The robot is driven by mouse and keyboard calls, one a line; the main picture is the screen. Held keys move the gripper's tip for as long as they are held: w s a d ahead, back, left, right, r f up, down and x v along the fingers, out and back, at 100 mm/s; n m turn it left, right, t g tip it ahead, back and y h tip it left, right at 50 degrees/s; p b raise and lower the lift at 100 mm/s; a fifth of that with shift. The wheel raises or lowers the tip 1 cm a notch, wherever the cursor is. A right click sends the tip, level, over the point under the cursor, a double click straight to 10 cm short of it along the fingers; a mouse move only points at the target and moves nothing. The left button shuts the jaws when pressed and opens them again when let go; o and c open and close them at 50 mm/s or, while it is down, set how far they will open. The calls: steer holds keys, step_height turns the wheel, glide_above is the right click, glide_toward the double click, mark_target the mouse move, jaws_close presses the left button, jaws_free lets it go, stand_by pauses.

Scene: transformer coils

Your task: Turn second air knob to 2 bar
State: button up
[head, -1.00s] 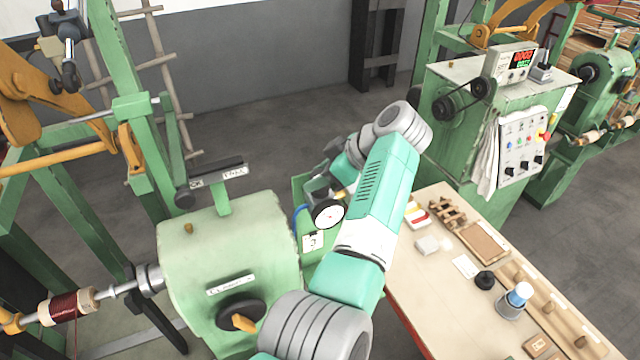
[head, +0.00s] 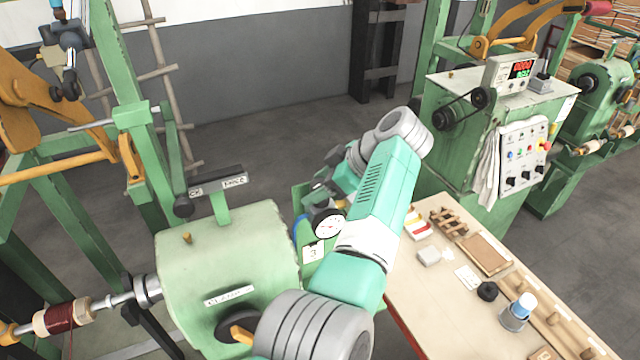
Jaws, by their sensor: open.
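A round white pressure gauge (head: 328,225) with a dark rim and a red needle faces me just left of my arm, at the centre of the head view. Its reading is too small to tell. A white label (head: 313,253) that seems to read 3 is below it on a green panel (head: 303,203). My gripper (head: 322,190) is a dark shape just above the gauge, by the panel, partly hidden by my forearm. It is open. The air knob cannot be made out, and I cannot tell whether the gripper touches it.
A green winding machine (head: 225,250) with a red coil (head: 65,315) stands at left. A workbench (head: 420,290) with small parts is at right. A green control cabinet (head: 460,150) stands behind it. Grey floor (head: 270,140) is clear beyond the panel.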

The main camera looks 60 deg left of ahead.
steer(key=v, duration=0.7)
steer(key=shift+w+d+r+b, duration=0.2)
steer(key=shift+d+r+b, duration=0.05)
steer(key=shift+r+b, duration=0.05)
